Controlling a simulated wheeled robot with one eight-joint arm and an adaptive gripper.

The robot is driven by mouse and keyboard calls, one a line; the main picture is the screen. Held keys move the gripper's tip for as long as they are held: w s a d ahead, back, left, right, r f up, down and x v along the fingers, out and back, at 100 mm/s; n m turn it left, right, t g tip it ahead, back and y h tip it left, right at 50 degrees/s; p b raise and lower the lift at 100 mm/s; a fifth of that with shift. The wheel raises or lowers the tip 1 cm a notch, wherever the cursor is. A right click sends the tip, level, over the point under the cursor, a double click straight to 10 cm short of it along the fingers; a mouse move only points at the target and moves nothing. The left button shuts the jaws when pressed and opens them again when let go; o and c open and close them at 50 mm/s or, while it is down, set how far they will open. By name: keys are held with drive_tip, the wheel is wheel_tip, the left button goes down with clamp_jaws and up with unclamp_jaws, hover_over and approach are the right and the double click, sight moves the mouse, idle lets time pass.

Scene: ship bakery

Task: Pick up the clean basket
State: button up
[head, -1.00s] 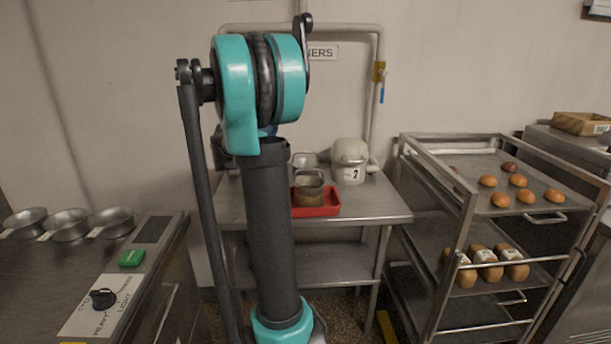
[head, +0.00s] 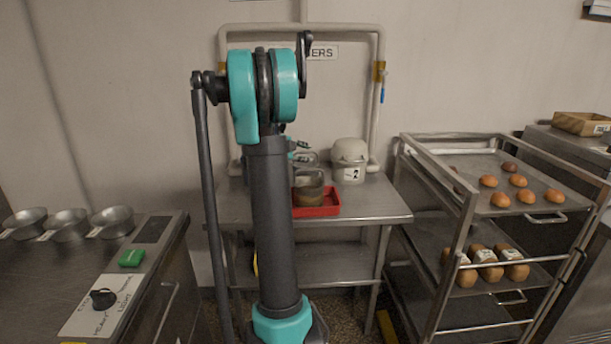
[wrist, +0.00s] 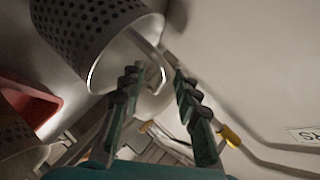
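The clean basket (wrist: 85,30) is a silver perforated metal basket in the upper left of the wrist view. Its bent wire handle (wrist: 150,55) reaches between my gripper fingers. My gripper (wrist: 157,80) is open, with a gap between its ribbed fingers; contact with the handle cannot be told. In the head view the clean basket (head: 306,159) stands on the steel table, partly hidden by my arm and the nearer basket. A browner, duller basket (head: 308,190) sits in a red tray (head: 325,209) in front of it.
A lidded white container (head: 349,160) marked 2 stands right of the baskets on the steel table (head: 375,205). A pipe frame rises behind. A rack (head: 470,205) with bread is at right. Several metal pans (head: 68,226) lie on the left counter.

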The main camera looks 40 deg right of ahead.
clamp_jaws()
drive_tip(key=shift+r, duration=0.1)
idle(0.6)
